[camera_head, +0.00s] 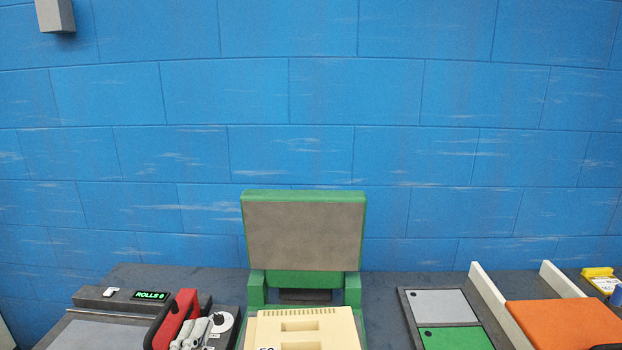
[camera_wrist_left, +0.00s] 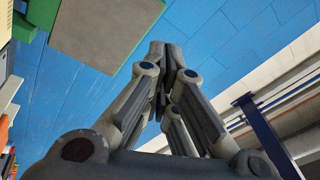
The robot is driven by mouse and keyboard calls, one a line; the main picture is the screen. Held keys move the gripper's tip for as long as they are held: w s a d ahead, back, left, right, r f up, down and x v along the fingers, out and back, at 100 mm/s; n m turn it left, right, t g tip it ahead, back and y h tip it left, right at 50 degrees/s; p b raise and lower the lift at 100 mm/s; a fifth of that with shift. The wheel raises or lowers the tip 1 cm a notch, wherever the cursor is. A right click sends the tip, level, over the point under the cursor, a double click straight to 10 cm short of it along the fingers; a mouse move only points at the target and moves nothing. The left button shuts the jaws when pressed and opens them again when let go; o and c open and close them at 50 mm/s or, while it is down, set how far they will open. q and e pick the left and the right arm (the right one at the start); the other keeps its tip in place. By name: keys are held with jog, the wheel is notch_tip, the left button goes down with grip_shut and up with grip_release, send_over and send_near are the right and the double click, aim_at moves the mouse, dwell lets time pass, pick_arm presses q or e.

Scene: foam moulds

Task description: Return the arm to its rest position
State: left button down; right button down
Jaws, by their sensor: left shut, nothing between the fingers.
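My left gripper (camera_head: 203,327) shows at the bottom left of the head view, its pale grey fingers beside a red handle-like part. In the left wrist view the gripper (camera_wrist_left: 168,55) fills the middle, its fingers closed together with nothing between them. Most of the left arm is out of the head view. My right gripper does not show.
A green mould with a raised grey-faced lid (camera_head: 305,235) stands at centre, a cream foam block (camera_head: 303,335) before it. A red handle (camera_head: 176,318) stands at left. Right are a grey-and-green panel (camera_head: 445,307) and an orange pad (camera_head: 565,325). A blue wall (camera_head: 300,95) is behind.

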pick_arm(q)
jog(key=s+a+f+n+g+y, duration=0.3)
jog(key=s+f+n+g, duration=0.15)
jog(key=f, duration=0.25)
jog(key=s+a+f+n+g+y, duration=0.3)
jog(key=a+f+n, duration=0.1)
jog(key=f+n, duration=0.15)
jog(key=s+d+f+n+g+h, duration=0.1)
jog(key=s+d+f+g+h, duration=0.15)
jog(key=s+f+g, duration=0.5)
jog(key=s+d+f+n+g+h, duration=0.15)
jog(key=s+d+f, duration=0.25)
jog(key=s, duration=0.6)
notch_tip(320, 180, down, 26)
jog(key=s+g, duration=0.2)
jog(key=s+a+f+m+g, duration=0.1)
jog(key=s+a+f, duration=0.2)
jog(key=s+f, duration=1.3)
jog(key=shift+s+f, duration=0.2)
